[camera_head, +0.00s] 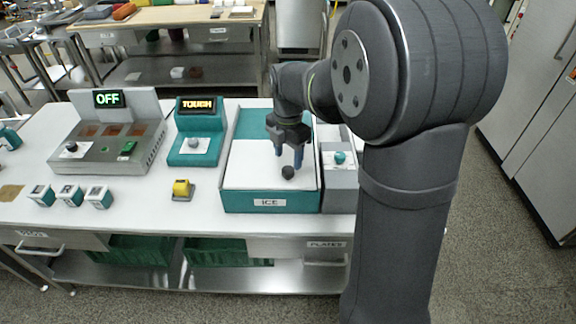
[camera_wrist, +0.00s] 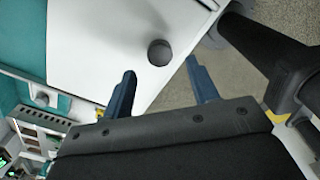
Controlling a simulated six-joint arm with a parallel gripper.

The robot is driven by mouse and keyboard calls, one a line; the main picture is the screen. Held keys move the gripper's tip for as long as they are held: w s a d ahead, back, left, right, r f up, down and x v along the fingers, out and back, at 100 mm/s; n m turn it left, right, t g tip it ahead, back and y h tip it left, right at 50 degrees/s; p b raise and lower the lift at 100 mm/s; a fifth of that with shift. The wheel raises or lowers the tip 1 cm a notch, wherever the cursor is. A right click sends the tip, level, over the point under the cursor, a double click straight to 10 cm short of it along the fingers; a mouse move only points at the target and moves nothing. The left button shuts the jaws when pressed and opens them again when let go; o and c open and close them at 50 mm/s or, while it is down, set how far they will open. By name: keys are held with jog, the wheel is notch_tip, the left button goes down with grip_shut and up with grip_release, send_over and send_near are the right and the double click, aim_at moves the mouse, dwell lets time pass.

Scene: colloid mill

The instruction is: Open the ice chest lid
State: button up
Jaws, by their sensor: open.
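The ice chest (camera_head: 240,202) is a teal box with an "ICE" label on its front, standing on the white table. Its white lid (camera_head: 245,168) covers the front part of the top and looks closed. A dark round knob (camera_head: 288,172) stands near the lid's right front; it also shows in the wrist view (camera_wrist: 159,52). My gripper (camera_head: 288,155) points down above the lid, just behind the knob in the head view, with its blue fingers apart. In the wrist view my gripper (camera_wrist: 160,85) is open and empty, and the knob lies beyond the fingertips, apart from them.
A grey unit with a teal knob (camera_head: 340,157) stands close on the chest's right.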

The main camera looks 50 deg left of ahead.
aim_at(288, 169)
jog(key=shift+f, duration=2.3)
jog(key=shift+c, duration=0.2)
grip_shut()
jog(key=w+a, duration=1)
jog(key=shift+w+a, duration=0.35)
jog(key=shift+o, duration=0.2)
grip_release()
notch_tip(288, 169, up, 18)
jog(key=shift+f, duration=0.25)
